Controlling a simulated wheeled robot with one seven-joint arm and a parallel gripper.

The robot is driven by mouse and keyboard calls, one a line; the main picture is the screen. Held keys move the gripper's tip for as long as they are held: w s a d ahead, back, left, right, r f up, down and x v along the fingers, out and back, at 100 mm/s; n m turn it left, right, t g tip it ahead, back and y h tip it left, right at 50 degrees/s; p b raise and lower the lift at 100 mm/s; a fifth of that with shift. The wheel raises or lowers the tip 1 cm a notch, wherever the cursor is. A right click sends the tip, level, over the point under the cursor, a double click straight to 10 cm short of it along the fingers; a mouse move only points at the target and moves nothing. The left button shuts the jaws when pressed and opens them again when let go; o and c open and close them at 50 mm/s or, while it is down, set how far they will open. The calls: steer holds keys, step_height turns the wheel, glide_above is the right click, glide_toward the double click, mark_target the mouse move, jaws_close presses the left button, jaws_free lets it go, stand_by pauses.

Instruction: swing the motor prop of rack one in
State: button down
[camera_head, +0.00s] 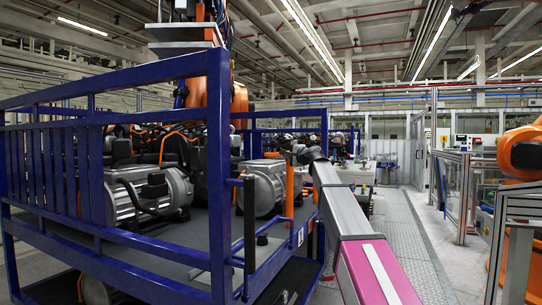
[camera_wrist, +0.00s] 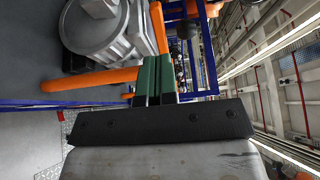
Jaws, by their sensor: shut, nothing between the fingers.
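The rack (camera_head: 218,160) is a blue frame with a grey deck, close on the left in the head view. An upright orange bar (camera_head: 290,188), likely the motor prop, stands beside a grey motor (camera_head: 262,187) on its right side. The wrist view shows an orange bar (camera_wrist: 90,80) running left from near my fingers and a second orange bar (camera_wrist: 158,28) beside the motor (camera_wrist: 105,35). My gripper (camera_wrist: 155,62) has its green fingers together and empty, close to the orange bars. I cannot tell whether they touch. The head view shows my gripper (camera_head: 292,152) small and dark near the bar's top.
Another motor (camera_head: 150,190) sits behind the rack's near rails. A dark upright handle (camera_head: 250,222) stands at the rack's near right corner. A clear floor aisle (camera_head: 405,240) runs along the right. An orange robot arm (camera_head: 520,150) stands behind a grey frame at far right.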

steer(key=x, duration=1.4)
steer(key=shift+a, duration=0.1)
